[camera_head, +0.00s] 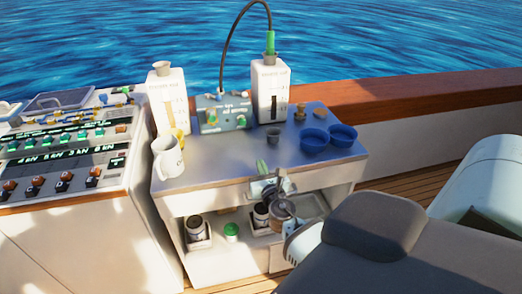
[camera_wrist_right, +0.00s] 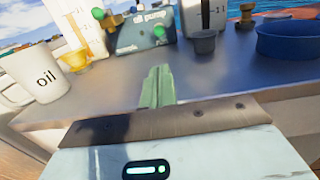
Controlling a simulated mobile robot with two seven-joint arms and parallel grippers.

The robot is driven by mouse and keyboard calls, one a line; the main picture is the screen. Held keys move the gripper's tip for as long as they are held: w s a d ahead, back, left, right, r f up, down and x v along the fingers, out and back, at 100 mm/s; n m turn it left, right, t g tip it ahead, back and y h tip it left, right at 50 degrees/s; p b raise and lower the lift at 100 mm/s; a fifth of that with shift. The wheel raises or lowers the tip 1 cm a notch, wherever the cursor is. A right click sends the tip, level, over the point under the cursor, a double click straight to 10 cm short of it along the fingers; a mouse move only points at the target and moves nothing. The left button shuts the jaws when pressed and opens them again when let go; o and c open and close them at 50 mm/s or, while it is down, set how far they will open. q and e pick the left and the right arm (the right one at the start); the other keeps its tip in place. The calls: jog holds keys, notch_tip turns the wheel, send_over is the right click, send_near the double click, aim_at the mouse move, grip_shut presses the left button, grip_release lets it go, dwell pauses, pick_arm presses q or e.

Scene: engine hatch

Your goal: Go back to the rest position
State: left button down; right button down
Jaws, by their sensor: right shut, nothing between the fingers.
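My right gripper (camera_head: 261,166) reaches in from the lower right, over the front edge of the metal-topped table (camera_head: 215,172). Its green fingers are together and empty; they also show in the right wrist view (camera_wrist_right: 158,88), pointing across the tabletop. No object touches them. My left gripper is not in view in either picture.
A white oil mug (camera_head: 167,157), a blue oil pump (camera_head: 222,113), two white canisters (camera_head: 270,90) (camera_head: 167,100), a small grey cup (camera_head: 273,137) and two blue bowls (camera_head: 314,141) (camera_head: 342,134) stand on the table. Jars sit on the lower shelf. A control console (camera_head: 65,150) stands left.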

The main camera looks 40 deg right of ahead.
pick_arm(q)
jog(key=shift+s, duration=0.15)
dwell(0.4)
